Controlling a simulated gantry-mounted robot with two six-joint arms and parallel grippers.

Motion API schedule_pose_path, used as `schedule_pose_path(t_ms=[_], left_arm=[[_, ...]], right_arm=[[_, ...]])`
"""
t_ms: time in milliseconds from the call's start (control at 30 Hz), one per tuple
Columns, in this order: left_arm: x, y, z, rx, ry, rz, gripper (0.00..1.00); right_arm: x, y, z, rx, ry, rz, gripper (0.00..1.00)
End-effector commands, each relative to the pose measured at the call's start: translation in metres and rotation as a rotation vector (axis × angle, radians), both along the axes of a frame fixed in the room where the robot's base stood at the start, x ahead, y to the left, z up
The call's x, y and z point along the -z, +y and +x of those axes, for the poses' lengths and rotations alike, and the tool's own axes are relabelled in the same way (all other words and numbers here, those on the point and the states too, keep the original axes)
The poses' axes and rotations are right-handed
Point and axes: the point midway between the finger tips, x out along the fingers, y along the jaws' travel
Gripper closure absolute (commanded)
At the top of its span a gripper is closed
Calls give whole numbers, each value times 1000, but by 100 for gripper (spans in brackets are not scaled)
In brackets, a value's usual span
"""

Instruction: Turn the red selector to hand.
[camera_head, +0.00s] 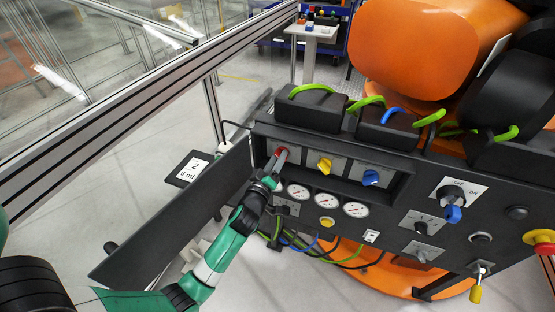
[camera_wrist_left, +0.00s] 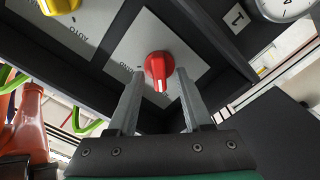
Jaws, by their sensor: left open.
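The red selector (camera_wrist_left: 158,70) is a knob on a light label plate (camera_wrist_left: 190,45) with printed lettering, partly covered by my gripper. In the head view the red selector (camera_head: 281,152) sits at the left end of the panel's upper row. My left gripper (camera_head: 280,160) is at it. In the left wrist view the two fingers of my left gripper (camera_wrist_left: 156,85) are apart, one on each side of the knob. I cannot tell whether they touch it. My right gripper is not in view.
To the right are a yellow selector (camera_head: 325,166) and a blue selector (camera_head: 371,177). Several round gauges (camera_head: 327,203) sit below them. Black boxes with green cable loops (camera_head: 312,90) stand above the row. An open black door (camera_head: 180,215) hangs left, beside my arm.

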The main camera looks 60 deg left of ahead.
Motion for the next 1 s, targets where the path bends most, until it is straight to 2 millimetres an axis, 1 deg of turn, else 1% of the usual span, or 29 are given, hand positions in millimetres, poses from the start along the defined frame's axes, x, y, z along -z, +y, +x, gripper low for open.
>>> schedule_pose_path(t_ms=[267,300,367,500,567,1000], left_arm=[[0,3,3,1,-1,0,50],[0,3,3,1,-1,0,54],[0,2,3,1,-1,0,64],[0,2,3,1,-1,0,90],[0,2,3,1,-1,0,100],[0,2,3,1,12,14,100]], right_arm=[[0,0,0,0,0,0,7],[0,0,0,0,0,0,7],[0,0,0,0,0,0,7],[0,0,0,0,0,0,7],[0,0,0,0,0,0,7],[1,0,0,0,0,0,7]])
